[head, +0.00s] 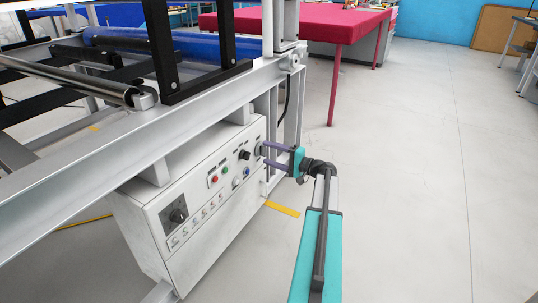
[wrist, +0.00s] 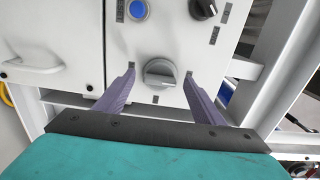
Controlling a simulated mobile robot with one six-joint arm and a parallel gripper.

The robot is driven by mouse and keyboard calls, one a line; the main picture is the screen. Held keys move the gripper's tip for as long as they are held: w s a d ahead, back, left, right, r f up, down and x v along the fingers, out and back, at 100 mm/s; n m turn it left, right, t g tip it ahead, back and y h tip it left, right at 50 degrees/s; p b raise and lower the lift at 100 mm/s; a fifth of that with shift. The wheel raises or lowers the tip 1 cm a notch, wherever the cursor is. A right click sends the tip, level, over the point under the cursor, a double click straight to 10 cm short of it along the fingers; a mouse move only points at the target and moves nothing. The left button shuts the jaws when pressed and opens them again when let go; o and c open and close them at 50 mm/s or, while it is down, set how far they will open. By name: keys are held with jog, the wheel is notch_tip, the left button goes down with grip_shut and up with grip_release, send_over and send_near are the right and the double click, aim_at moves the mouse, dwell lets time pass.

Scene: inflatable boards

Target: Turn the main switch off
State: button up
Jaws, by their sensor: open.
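A grey rotary knob (wrist: 161,74) sits on the white panel of the control box (head: 207,215). It stands between the two purple fingers of my gripper (wrist: 159,78) in the wrist view, with a gap on each side. My gripper (head: 266,155) is open and points at the right end of the panel in the head view. Its fingertips are close to the panel; I cannot tell whether they touch it.
A blue button (wrist: 137,10) and a black knob (wrist: 204,8) lie beyond the grey knob. A metal frame beam (head: 130,135) runs above the box.

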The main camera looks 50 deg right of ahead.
jog(key=p+v, duration=0.4)
jog(key=v, duration=0.9)
jog(key=shift+s, duration=0.1)
jog(key=shift+s, duration=0.1)
